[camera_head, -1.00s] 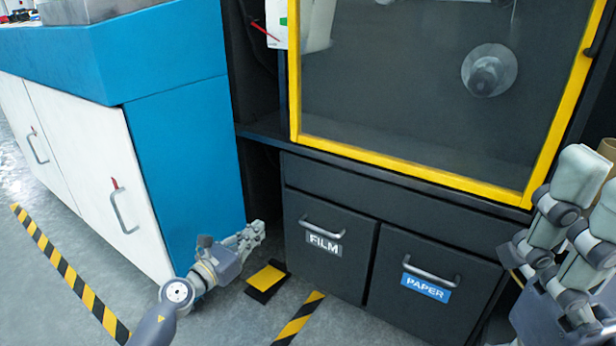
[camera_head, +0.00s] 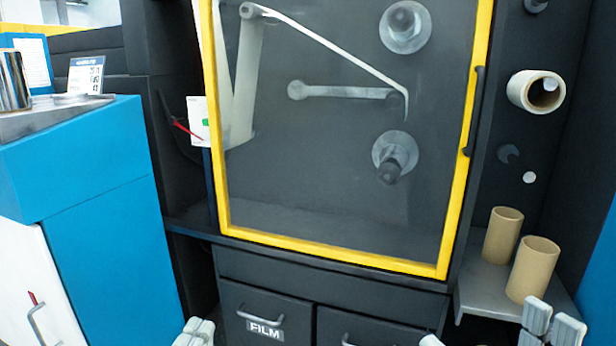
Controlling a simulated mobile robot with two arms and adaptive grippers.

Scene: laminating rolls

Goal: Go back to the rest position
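In the head view only the pale fingertips of my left gripper (camera_head: 195,333) show, at the bottom edge in front of the cabinet, left of the FILM drawer. They look close together; the rest is cut off, so I cannot tell if they are open or shut. My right gripper (camera_head: 552,324) shows at the bottom right, below the shelf with the cardboard cores. Its two fingertips stand apart with a gap and nothing visible between them. A small pale tip also shows at the bottom edge, right of centre; I cannot tell what it belongs to.
A dark machine has a yellow-framed clear door (camera_head: 335,252) with spindles behind it. The FILM drawer (camera_head: 262,305) is closed. Two cardboard cores (camera_head: 533,270) stand on the right shelf (camera_head: 482,285); a roll (camera_head: 535,92) hangs above. A blue cabinet (camera_head: 105,235) stands left.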

